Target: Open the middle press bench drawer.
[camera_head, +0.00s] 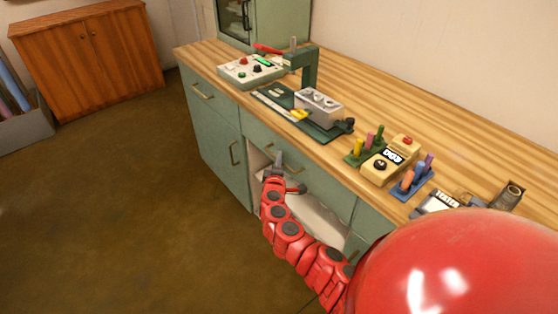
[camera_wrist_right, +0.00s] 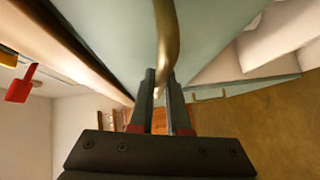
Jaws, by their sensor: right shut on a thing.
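The middle press bench drawer (camera_head: 320,187) is a grey-green front under the wooden bench top, above an open compartment. It looks shut, though my arm covers part of its lower edge. My right gripper (camera_head: 278,162) is at this drawer front. In the right wrist view a curved brass handle (camera_wrist_right: 168,40) runs down between the fingers of my right gripper (camera_wrist_right: 162,82), which are closed on it. My left gripper is not in view.
On the wooden bench top (camera_head: 385,105) stand a control box (camera_head: 250,72), a green press (camera_head: 305,66), a yellow device (camera_head: 389,163) and coloured tool racks. A side drawer (camera_head: 205,95) sits left of the middle one. The brown floor (camera_head: 110,200) in front is clear.

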